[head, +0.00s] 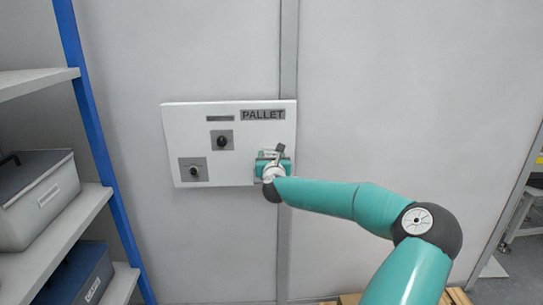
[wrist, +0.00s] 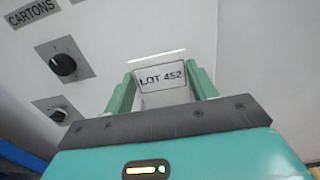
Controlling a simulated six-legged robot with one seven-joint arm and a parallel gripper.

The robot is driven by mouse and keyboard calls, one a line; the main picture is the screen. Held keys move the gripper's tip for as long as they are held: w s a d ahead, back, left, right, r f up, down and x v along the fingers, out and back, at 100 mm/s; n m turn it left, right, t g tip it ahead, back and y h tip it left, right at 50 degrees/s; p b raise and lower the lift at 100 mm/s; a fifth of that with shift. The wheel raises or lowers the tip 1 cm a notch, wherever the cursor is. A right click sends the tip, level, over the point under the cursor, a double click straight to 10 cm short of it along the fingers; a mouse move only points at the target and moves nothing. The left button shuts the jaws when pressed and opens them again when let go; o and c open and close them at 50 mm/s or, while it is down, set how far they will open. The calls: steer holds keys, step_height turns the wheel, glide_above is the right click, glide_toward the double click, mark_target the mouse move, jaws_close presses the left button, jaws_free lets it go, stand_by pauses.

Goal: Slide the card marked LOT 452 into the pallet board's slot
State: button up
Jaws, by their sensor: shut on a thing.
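The white card marked LOT 452 (wrist: 162,73) stands between the two teal fingers of my gripper (wrist: 161,84) in the wrist view, its printed face toward the camera. My gripper is shut on it. In the head view my gripper (head: 272,165) is at the lower right of the white pallet board (head: 235,175), under the PALLET label (head: 262,115). The slot is not visible; my gripper and the card cover that part of the board. I cannot tell whether the card's far edge touches the board or is in a slot.
The board carries two black knobs on grey plates, an upper one (head: 222,142) and a lower one (head: 194,172), left of my gripper. A CARTONS label (wrist: 33,12) shows in the wrist view. A shelf rack with bins (head: 38,195) stands at the left. The wall right of the board is clear.

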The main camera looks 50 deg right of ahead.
steer(key=shift+f, duration=0.8)
stand_by(0.5)
steer(key=o, duration=1)
steer(key=v, duration=1.3)
steer(key=shift+s+a, duration=0.3)
